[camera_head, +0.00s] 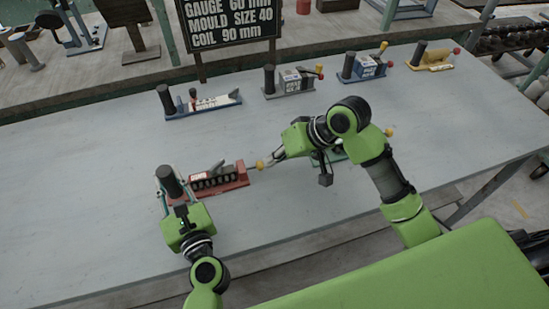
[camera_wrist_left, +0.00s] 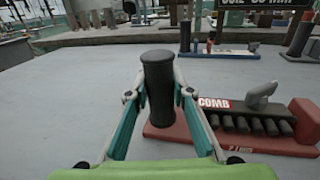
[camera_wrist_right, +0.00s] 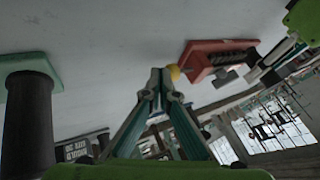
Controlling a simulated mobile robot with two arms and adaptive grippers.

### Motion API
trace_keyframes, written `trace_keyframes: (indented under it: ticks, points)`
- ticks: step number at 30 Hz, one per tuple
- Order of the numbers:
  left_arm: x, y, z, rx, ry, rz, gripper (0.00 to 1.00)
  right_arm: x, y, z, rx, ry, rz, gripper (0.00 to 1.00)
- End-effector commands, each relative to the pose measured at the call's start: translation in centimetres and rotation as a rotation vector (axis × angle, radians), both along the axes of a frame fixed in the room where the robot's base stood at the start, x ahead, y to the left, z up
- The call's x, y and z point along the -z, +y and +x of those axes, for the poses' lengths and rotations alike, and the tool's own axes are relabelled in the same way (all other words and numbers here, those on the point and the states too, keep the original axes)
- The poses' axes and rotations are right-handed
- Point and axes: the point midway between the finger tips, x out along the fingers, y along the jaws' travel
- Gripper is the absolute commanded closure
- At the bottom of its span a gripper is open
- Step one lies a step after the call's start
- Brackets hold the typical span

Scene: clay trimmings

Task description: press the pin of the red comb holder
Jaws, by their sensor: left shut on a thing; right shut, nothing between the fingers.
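The red comb holder (camera_head: 236,174) lies on the grey table at left centre, with a row of black teeth, a grey lever and a COMB label. Its black post (camera_wrist_left: 158,95) stands upright at the left end, between the fingers of my left gripper (camera_wrist_left: 160,92), which is shut on it. The pin's yellow knob (camera_head: 260,165) sticks out at the holder's right end; it also shows in the right wrist view (camera_wrist_right: 173,71). My right gripper (camera_wrist_right: 160,72) is shut and empty, its tips right beside the knob. I cannot tell whether they touch.
A green holder (camera_head: 335,155) is partly hidden behind my right arm. Along the back stand a blue holder (camera_head: 205,105), a grey one (camera_head: 290,86), another blue one (camera_head: 364,71) and a yellow one (camera_head: 431,60). A black sign (camera_head: 228,24) stands behind. The table's left part is clear.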

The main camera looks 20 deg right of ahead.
Motion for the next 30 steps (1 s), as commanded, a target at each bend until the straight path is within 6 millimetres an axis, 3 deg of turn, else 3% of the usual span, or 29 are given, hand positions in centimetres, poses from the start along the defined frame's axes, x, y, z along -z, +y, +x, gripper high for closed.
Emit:
trace_keyframes:
  ticks: [6, 17, 20, 26, 30]
  points:
    - [0.6, 0.0, -0.1, 0.001, 0.010, 0.000, 1.00, 0.0, 2.5, 0.0, -0.004, -0.003, 0.001, 1.00]
    - [0.5, -0.1, -0.1, 0.002, 0.010, 0.000, 1.00, 0.0, 2.5, 0.0, -0.002, -0.002, 0.002, 1.00]
    - [0.5, -0.1, -0.1, 0.002, 0.010, 0.000, 1.00, 0.0, 1.7, 0.0, -0.002, -0.001, 0.000, 1.00]
    - [0.5, 0.0, -0.1, 0.001, 0.010, 0.000, 1.00, -0.1, -2.2, -0.1, 0.003, -0.003, -0.004, 1.00]
    - [0.5, 0.0, -0.1, 0.001, 0.010, 0.000, 1.00, -3.2, -3.5, -1.5, 0.000, -0.008, -0.003, 1.00]
